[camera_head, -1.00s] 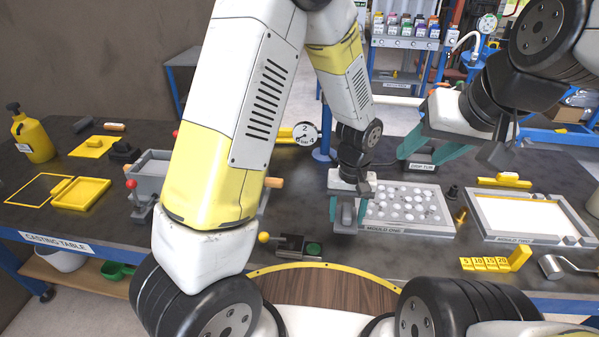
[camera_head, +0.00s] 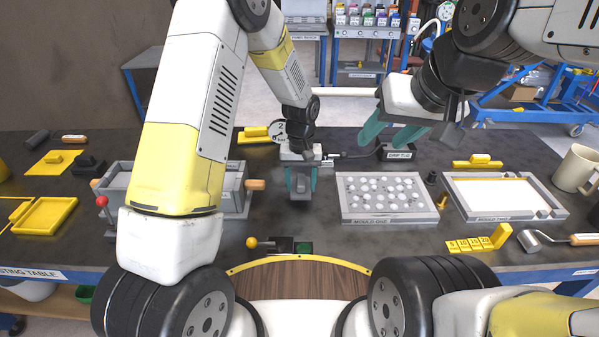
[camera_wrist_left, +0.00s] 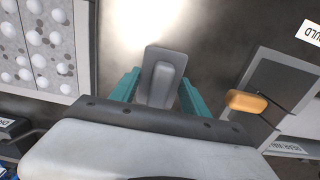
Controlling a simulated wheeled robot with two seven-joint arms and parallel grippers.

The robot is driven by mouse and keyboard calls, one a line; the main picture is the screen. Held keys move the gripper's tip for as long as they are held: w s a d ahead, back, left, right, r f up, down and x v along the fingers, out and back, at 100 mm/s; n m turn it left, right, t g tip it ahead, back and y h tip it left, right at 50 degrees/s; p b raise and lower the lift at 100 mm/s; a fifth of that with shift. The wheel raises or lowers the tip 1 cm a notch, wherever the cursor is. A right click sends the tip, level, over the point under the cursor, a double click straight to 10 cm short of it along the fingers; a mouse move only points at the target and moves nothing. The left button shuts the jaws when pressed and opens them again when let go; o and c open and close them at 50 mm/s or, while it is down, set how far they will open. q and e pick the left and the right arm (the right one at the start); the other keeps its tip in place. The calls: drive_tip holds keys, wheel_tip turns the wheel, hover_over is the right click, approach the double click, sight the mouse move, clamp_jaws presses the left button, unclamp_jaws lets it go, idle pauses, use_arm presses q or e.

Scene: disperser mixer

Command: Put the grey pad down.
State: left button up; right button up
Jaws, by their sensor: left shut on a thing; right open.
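My left gripper (camera_head: 300,180) is shut on the grey pad (camera_head: 300,193) over the dark table, between the grey trough and mould one. In the left wrist view, the grey pad (camera_wrist_left: 160,80) shows as a flat plate with a raised grip between the teal fingers of my left gripper (camera_wrist_left: 157,88). I cannot tell whether the pad touches the table. My right gripper (camera_head: 392,125) is open and empty, raised above the back of the table on the right.
Mould one (camera_head: 350,213), with white balls in it, lies right of the pad. Mould two (camera_head: 500,213) lies further right. The grey trough (camera_head: 236,200) with an orange handle (camera_head: 255,185) stands to the left. A yellow-knobbed lever (camera_head: 268,244) sits in front. Bare table lies around the pad.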

sight(300, 189)
use_arm(q)
drive_tip(key=shift+w+a+f, duration=0.1)
drive_tip(key=shift+w+a, duration=0.1)
drive_tip(key=shift+w, duration=0.4)
drive_tip(key=shift+f, duration=1.7)
